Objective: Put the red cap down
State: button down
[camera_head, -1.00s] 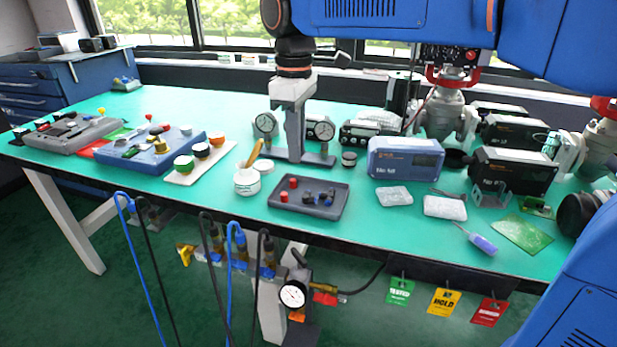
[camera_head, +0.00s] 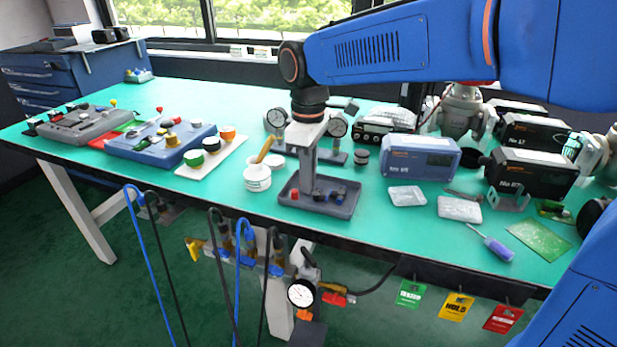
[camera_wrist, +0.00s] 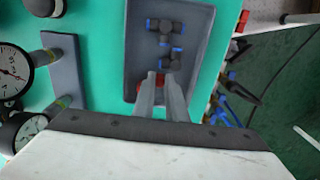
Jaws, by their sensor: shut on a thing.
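My gripper (camera_head: 309,200) points down over the grey parts tray (camera_head: 343,211) at the front of the bench. In the wrist view its fingers (camera_wrist: 162,88) are shut on a red cap (camera_wrist: 160,78) at the tips, mostly hidden by the fingers. The cap is over or in the tray; whether it touches the floor I cannot tell. One red cap (camera_head: 294,194) shows in the tray to the left of my gripper in the head view. Blue-black fittings (camera_wrist: 165,28) lie in the tray beside it.
A white pot (camera_head: 257,178) with a wooden-handled tool stands just left of the tray. Gauges on a stand (camera_head: 338,126) are behind. A clear box (camera_head: 407,196) and a blue-handled screwdriver (camera_head: 497,247) lie to the right.

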jog(key=shift+f, duration=0.15)
jog(key=c, duration=1.8)
grip_release()
notch_tip(320, 180, up, 12)
